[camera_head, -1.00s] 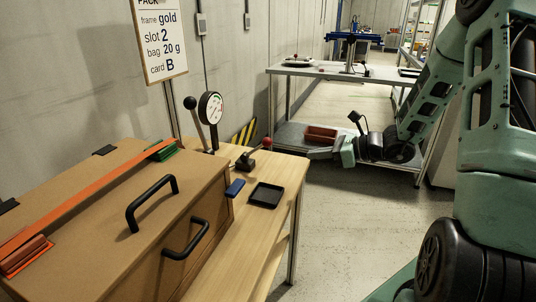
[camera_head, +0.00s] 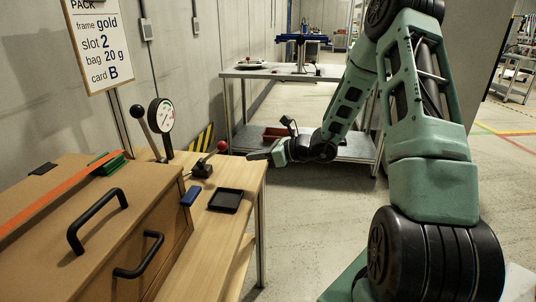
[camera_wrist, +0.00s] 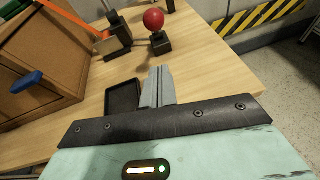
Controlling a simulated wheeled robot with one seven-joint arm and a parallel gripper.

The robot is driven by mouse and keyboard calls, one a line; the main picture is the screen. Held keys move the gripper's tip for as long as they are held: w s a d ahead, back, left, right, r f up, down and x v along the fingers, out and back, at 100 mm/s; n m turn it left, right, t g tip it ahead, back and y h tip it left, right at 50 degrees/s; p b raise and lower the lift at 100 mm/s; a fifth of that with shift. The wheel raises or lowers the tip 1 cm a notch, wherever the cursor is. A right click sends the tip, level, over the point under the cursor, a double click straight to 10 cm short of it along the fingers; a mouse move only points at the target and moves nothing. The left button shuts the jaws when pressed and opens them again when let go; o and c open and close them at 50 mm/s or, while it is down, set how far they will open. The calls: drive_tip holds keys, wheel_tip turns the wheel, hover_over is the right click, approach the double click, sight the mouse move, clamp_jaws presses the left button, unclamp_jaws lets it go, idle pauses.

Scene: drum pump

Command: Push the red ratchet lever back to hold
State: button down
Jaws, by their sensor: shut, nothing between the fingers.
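The red ball knob (camera_head: 222,146) tops a short lever on a small black base (camera_head: 202,170) on the wooden bench. In the wrist view the red knob (camera_wrist: 154,19) stands above its dark base (camera_wrist: 160,44), beyond the fingertips. My gripper (camera_head: 256,156) is shut and empty, just right of the knob near the bench's right edge. In the wrist view my closed fingers (camera_wrist: 158,84) point toward the lever, apart from it.
A black tray (camera_head: 225,201) and a blue block (camera_head: 190,196) lie on the bench. A gauge (camera_head: 161,115) and a black-knobbed lever (camera_head: 137,111) stand behind. A brown box with black handles (camera_head: 97,220) fills the left. A metal table (camera_head: 280,73) stands beyond.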

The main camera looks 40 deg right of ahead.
drive_tip(key=w+a, duration=0.3)
drive_tip(key=w, duration=0.2)
drive_tip(key=shift+w+r+p, duration=0.25)
drive_tip(key=shift+r+p, duration=0.1)
drive_tip(key=shift+r, duration=0.05)
